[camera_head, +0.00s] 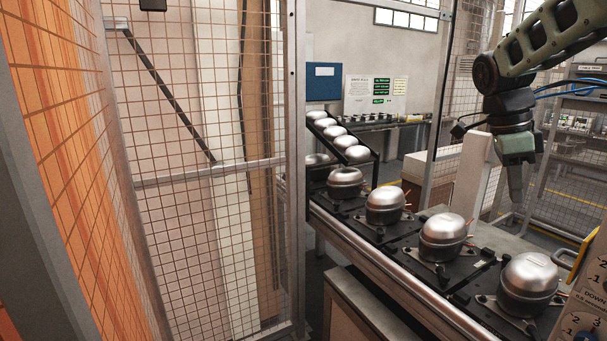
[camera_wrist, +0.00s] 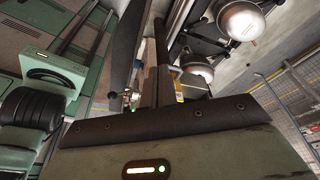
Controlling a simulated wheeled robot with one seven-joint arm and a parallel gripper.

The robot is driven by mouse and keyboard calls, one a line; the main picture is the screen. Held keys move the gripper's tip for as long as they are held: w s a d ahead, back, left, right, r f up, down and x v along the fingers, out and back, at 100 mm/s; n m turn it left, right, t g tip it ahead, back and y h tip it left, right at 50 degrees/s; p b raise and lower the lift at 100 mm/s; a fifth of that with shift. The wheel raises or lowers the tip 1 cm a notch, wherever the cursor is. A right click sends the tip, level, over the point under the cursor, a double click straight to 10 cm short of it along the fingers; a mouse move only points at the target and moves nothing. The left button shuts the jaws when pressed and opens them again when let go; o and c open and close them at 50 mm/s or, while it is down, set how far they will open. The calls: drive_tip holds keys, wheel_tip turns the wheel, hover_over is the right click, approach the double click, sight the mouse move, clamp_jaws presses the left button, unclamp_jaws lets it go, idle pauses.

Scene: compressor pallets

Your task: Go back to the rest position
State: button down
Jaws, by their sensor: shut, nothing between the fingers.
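My gripper (camera_head: 515,183) hangs from the arm at the right of the head view, pointing down, above and behind the conveyor line. Its fingers are together with nothing between them. In the wrist view the gripper's dark fingers (camera_wrist: 157,75) rise from the padded body at the bottom. Two compressors also show in the wrist view, one at the top right (camera_wrist: 241,18).
A conveyor (camera_head: 400,282) with several compressors runs from the front right to the back. A mesh fence (camera_head: 215,180) closes off the left side. A control panel (camera_head: 592,300) stands at the lower right. A pale post (camera_head: 474,178) stands just left of my gripper.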

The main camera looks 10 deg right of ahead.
drive_tip(key=s+a+f+n+t+y+b, duration=0.1)
drive_tip(key=a+f+n, duration=0.35)
drive_tip(key=a, duration=0.25)
drive_tip(key=s+a+f+n+b, duration=0.1)
drive_tip(key=s+a+f+n, duration=0.15)
drive_tip(key=a+n, duration=0.4)
drive_tip(key=s+a+f+n+t+y+b, duration=0.1)
drive_tip(key=a+f+n+b, duration=0.1)
drive_tip(key=a+f+n, duration=0.4)
drive_tip(key=s+a+f+n+b, duration=0.1)
drive_tip(key=s+a+f+n, duration=0.3)
drive_tip(key=s+a+n, duration=0.2)
drive_tip(key=s+a+f+n+y+b, duration=0.1)
drive_tip(key=s+a+f+n+b, duration=0.1)
drive_tip(key=s+a+f+n, duration=0.2)
drive_tip(key=s+a+n, duration=0.3)
drive_tip(key=s+n, duration=0.2)
drive_tip(key=n, duration=0.1)
drive_tip(key=shift+s+a, duration=0.3)
drive_tip(key=shift+s, duration=0.05)
